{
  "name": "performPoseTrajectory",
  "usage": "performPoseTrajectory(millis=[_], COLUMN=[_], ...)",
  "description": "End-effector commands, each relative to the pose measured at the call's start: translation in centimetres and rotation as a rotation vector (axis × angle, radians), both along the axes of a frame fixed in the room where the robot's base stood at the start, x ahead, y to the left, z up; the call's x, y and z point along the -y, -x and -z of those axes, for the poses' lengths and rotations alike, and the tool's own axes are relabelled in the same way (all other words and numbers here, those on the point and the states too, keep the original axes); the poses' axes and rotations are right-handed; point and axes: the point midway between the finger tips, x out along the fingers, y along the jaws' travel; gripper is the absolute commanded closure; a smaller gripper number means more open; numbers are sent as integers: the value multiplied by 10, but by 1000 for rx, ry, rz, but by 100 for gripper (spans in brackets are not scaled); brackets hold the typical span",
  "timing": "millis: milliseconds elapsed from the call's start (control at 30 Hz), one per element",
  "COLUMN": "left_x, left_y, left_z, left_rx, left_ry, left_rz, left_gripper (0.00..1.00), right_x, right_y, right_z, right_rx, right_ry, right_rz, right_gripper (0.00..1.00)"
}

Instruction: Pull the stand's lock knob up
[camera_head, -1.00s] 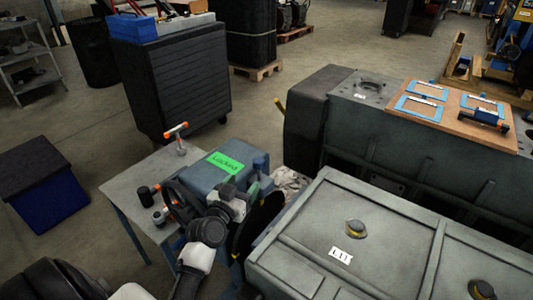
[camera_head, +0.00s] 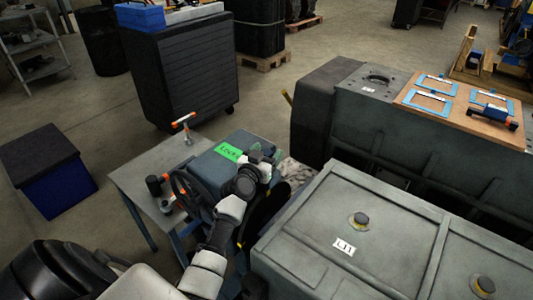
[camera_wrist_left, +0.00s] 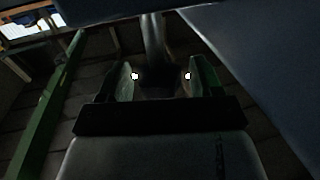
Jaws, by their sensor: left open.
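The stand (camera_head: 212,166) is a blue-grey block with a green label reading "Locked" (camera_head: 229,151), beside a small grey table. My left gripper (camera_head: 266,160) is at the stand's right side, just right of the label; my wrist hides part of the stand. In the left wrist view my left gripper (camera_wrist_left: 161,76) is open, its two fingers apart. A grey upright post (camera_wrist_left: 152,38) shows beyond and between the fingertips, with a dark shape below it. I cannot tell whether this is the lock knob; no knob shows clearly in the head view. My right gripper is not in view.
A dark handwheel (camera_head: 183,190) is at the stand's left. The grey table (camera_head: 137,177) holds an orange-handled T-shaped tool (camera_head: 184,122) and small dark parts. A large grey cover marked L11 (camera_head: 322,222) lies close on the right. A black cabinet (camera_head: 178,75) stands behind.

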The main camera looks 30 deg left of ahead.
Motion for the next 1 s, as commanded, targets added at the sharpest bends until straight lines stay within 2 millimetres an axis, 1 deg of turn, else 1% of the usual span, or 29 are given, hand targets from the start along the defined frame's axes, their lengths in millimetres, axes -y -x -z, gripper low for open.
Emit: performPoseTrajectory(millis=[67,100,267,500,633,833,900,1000], left_x=[0,0,0,0,0,0,0,0], left_y=[0,0,0,0,0,0,0,0], left_z=[0,0,0,0,-5,-33,-39,-42], left_rx=[0,0,0,0,1,1,2,2], left_ry=[0,0,0,0,0,-3,-3,-1], left_rz=[0,0,0,0,0,1,1,1], left_gripper=[35,38,62,99,100,100,100,100], right_x=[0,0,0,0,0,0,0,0], right_y=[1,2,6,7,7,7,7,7], right_z=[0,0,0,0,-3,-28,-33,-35], right_rx=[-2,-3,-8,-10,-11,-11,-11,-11], right_ry=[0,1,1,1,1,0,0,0], right_rz=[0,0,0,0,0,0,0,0], right_gripper=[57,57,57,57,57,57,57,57])
